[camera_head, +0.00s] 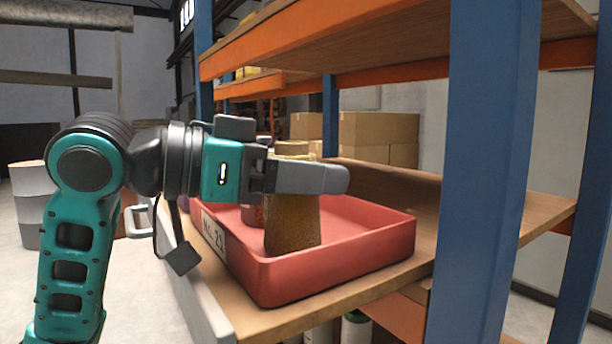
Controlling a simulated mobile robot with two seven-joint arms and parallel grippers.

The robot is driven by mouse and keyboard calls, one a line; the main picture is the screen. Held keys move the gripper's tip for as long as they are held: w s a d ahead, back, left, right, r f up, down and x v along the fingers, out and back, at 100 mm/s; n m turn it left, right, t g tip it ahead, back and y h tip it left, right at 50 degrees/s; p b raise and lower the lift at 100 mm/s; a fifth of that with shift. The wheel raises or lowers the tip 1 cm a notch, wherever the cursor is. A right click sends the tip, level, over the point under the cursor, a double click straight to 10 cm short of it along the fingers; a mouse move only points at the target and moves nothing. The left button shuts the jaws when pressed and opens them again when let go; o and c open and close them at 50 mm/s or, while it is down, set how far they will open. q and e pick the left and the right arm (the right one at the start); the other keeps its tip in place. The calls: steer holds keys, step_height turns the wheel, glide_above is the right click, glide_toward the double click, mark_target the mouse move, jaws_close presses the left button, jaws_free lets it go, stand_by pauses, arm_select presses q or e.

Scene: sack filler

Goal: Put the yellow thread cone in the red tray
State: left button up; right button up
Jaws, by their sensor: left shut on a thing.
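The yellow thread cone (293,224) looks brownish yellow and stands roughly upright within the walls of the red tray (345,255). My left gripper (312,177) comes in from the left and is shut on the cone near its top. The fingers hide part of the cone's upper end. I cannot tell whether the cone's base touches the tray floor. The tray rests on a wooden shelf and has a white label on its left side. My right gripper is not in view.
A reddish object (254,214) sits in the tray behind the cone, partly hidden. A blue rack post (485,170) stands close on the right. An upper shelf (390,40) hangs above. Cardboard boxes (378,130) are behind. The tray's right part is clear.

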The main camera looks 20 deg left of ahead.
arm_select(q)
steer(key=shift+f, duration=0.1)
steer(key=o, duration=1.1)
steer(key=shift+r, duration=0.2)
steer(key=shift+s+a, duration=0.15)
steer(key=shift+a, duration=0.05)
steer(key=b+v, duration=0.1)
steer(key=v, duration=1)
steer(key=shift+s+a, duration=0.15)
steer(key=shift+s, duration=0.05)
